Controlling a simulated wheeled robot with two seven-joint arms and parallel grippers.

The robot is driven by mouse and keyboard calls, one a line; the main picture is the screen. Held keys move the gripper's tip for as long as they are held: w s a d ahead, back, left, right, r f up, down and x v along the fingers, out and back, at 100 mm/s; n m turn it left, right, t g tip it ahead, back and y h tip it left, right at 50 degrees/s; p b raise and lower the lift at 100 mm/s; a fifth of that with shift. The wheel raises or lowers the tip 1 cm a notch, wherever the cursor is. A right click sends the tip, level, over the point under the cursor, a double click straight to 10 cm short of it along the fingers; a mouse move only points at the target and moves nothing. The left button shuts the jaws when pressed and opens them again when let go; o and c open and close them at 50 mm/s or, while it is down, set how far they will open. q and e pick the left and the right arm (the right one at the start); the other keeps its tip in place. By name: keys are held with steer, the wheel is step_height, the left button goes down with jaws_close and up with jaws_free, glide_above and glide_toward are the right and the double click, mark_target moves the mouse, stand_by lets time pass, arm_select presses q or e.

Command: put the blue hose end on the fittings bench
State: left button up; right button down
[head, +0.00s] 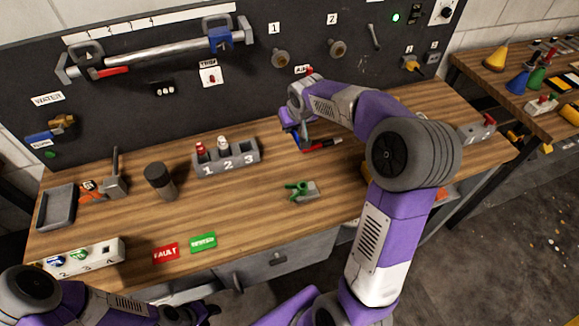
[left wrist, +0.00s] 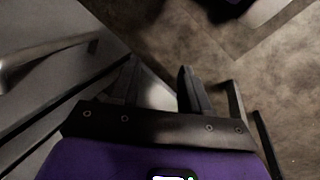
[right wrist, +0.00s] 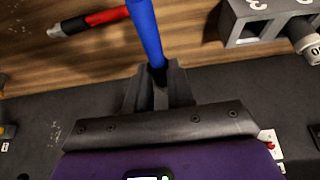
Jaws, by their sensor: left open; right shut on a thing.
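My right gripper (head: 294,130) is at the back of the wooden bench (head: 240,190), in front of the dark panel. It is shut on the blue hose end (head: 297,141), which is mostly hidden by gripper and arm in the head view. In the right wrist view the blue hose end (right wrist: 148,35) is a slim blue rod, rising from between the fingers (right wrist: 160,88) over the wood. I cannot tell whether it touches the bench. My left gripper (head: 208,312) is low, in front of the bench. The left wrist view shows it open and empty (left wrist: 160,88) above the floor.
A red and black tool (head: 322,145) lies beside the right gripper. A numbered grey block (head: 228,158) with red and white bottles stands to its left. A green-handled valve (head: 300,190) and a dark cylinder (head: 160,181) stand on the bench. The middle front wood is clear.

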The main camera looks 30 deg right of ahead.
mark_target(295, 131)
steer(key=f, duration=0.2)
steer(key=f+b, duration=0.1)
steer(key=f, duration=0.1)
steer(key=shift+w+d, duration=0.1)
steer(key=shift+d, duration=0.1)
steer(key=shift+f+b, duration=0.65)
steer(key=shift+f, duration=2.25)
steer(key=shift+f, duration=0.1)
steer(key=c, duration=1.4)
jaws_free()
steer(key=shift+o, duration=0.6)
